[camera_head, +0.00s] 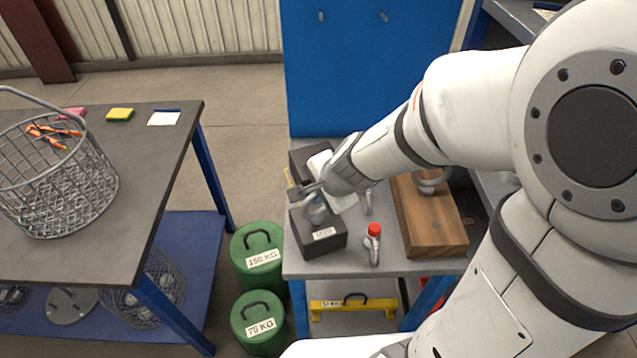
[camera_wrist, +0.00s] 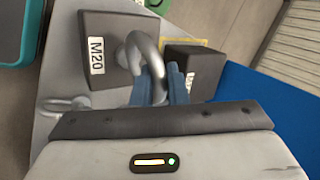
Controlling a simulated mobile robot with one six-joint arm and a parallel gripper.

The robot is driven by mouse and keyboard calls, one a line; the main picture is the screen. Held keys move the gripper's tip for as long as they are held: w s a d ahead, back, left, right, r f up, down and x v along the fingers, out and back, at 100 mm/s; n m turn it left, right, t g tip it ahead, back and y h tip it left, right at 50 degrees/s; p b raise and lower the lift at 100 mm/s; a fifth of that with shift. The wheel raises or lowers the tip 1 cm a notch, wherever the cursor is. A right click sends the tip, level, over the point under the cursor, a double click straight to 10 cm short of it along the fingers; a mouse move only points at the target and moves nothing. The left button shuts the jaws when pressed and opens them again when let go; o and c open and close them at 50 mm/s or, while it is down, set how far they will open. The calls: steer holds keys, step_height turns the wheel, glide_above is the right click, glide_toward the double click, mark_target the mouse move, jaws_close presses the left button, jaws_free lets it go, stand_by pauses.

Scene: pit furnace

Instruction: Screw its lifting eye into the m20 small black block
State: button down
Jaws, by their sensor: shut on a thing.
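The small black block labelled M20 (camera_wrist: 115,28) lies in the wrist view at the upper left. In the head view, a black block with a white label (camera_head: 329,244) sits at the bench's front left corner. My gripper (camera_wrist: 165,84) is shut on a grey lifting eye (camera_wrist: 140,44), with its fingers at the ring. The eye is at the M20 block's top face; its shank is hidden, so I cannot tell how deep it sits. In the head view my gripper (camera_head: 312,193) and the eye (camera_head: 316,212) are over the front block.
A second black block (camera_wrist: 205,64) stands close beside. A loose grey eye (camera_wrist: 65,104) lies near the M20 block. An eye with a red top (camera_head: 374,245) and a wooden block (camera_head: 440,233) stand to the right. Green weights (camera_head: 258,262) stand on the floor left of the bench.

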steer(key=shift+m+h+p, duration=0.3)
steer(key=shift+m+p, duration=0.25)
steer(key=shift+m, duration=0.15)
steer(key=shift+r+m+t+h+p, duration=0.15)
steer(key=shift+m+t+h+p, duration=0.15)
steer(key=shift+m+p, duration=0.3)
steer(key=c, duration=1.3)
jaws_free()
steer(key=shift+c, duration=0.2)
steer(key=shift+s+a, duration=0.1)
